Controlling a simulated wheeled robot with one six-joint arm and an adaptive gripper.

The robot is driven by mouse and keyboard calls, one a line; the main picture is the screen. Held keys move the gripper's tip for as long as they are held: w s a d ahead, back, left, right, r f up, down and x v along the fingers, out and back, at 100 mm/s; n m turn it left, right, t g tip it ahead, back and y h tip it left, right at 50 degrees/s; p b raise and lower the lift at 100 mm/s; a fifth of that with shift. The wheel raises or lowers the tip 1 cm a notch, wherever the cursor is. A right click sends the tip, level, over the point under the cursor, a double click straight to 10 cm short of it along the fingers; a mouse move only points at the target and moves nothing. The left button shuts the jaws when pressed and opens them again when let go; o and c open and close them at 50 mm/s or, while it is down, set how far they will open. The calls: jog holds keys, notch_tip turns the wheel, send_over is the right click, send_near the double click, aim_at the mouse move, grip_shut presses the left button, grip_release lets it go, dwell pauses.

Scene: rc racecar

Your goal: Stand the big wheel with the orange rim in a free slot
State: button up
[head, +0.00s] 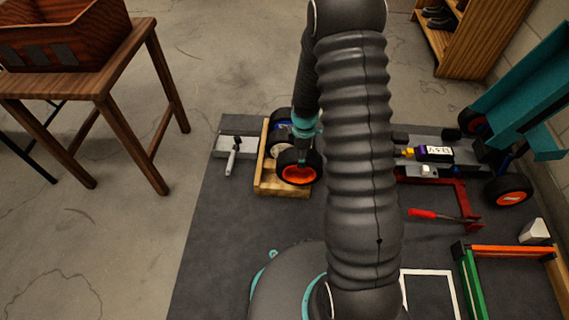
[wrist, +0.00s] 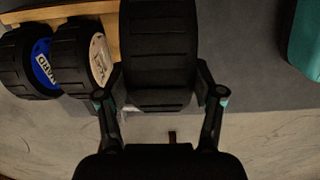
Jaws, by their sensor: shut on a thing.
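The big wheel with the orange rim (head: 296,175) has a black tyre. It is upright at the near end of the wooden rack (head: 264,160), its rim facing the head camera. My gripper (head: 304,134) comes down on it from above and is shut on its tyre. In the wrist view the tyre (wrist: 160,45) sits between the two fingers of my gripper (wrist: 160,88). I cannot tell whether the wheel rests on the rack floor or hangs just above it. A white-rimmed wheel (wrist: 98,55) and a blue-rimmed wheel (wrist: 42,62) stand in the rack beside it.
A grey tool (head: 232,155) lies left of the rack on the dark mat (head: 215,240). The racecar (head: 440,155), a red-handled tool (head: 435,214) and a green and orange frame (head: 468,270) are at right. A wooden table (head: 110,80) stands at left.

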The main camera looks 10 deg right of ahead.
aim_at(284, 152)
jog(key=w+a+f, duration=0.4)
jog(key=w, duration=0.1)
jog(key=shift+w+a+f, duration=0.15)
jog(key=shift+w+a, duration=0.1)
jog(key=shift+a, duration=0.1)
jog(key=shift+f+b, duration=0.45)
jog(key=shift+f, duration=1.55)
jog(key=shift+f, duration=0.15)
jog(key=o, duration=1.5)
